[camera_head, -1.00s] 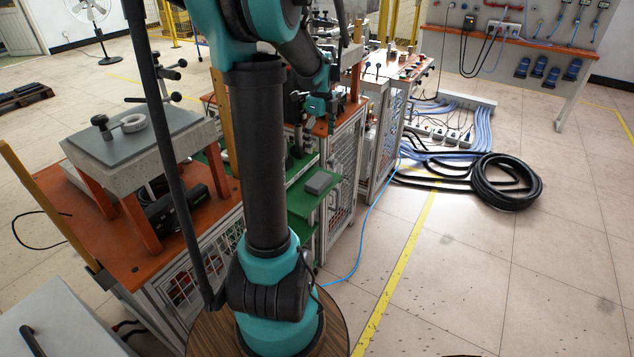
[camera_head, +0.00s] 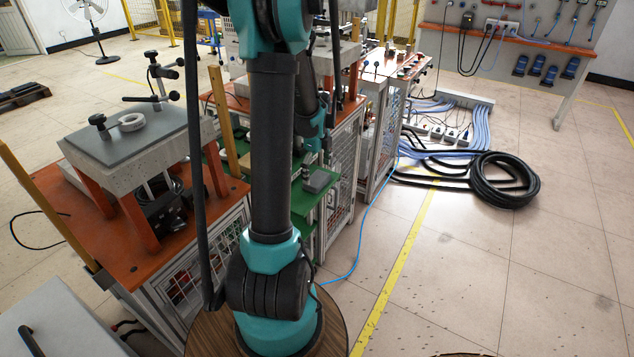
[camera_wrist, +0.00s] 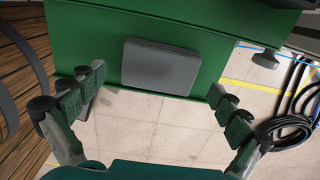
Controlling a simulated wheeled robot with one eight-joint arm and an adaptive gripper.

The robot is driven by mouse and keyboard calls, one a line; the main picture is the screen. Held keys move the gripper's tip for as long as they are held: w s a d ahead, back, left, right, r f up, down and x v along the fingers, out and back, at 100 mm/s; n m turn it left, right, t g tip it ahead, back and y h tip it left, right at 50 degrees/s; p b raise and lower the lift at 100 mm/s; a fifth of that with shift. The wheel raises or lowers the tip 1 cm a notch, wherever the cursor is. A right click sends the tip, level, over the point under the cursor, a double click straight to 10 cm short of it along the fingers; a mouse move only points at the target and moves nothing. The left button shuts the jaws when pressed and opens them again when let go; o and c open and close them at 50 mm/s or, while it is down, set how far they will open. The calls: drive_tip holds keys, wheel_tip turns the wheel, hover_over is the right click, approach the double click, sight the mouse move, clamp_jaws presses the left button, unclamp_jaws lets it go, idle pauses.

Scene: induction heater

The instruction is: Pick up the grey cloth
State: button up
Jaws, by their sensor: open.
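The grey cloth (camera_wrist: 161,68) shows in the wrist view as a flat, dark grey rectangle with rounded corners. It lies on a green shelf (camera_wrist: 95,45) near the shelf's edge. The cloth (camera_head: 320,180) also shows in the head view on the green shelf (camera_head: 312,203), right of my arm. My gripper (camera_wrist: 158,96) is open and empty in the wrist view, its two fingers spread wide left and right of the cloth and apart from it. In the head view my gripper is above the shelf and largely hidden by my arm.
An orange-topped bench (camera_head: 75,205) with a grey press plate (camera_head: 128,137) stands at left. Metal mesh cabinets (camera_head: 343,165) stand behind the shelf. A coiled black hose (camera_head: 505,180) and a blue cable (camera_head: 368,225) lie on the floor. The tiled floor at right is largely free.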

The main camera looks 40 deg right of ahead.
sight(317, 178)
drive_tip(key=shift+f, duration=0.95)
drive_tip(key=c, duration=1)
drive_tip(key=shift+r, duration=0.1)
wheel_tip(317, 178, up, 20)
drive_tip(key=o, duration=0.6)
drive_tip(key=c, duration=0.5)
drive_tip(key=shift+s, duration=0.15)
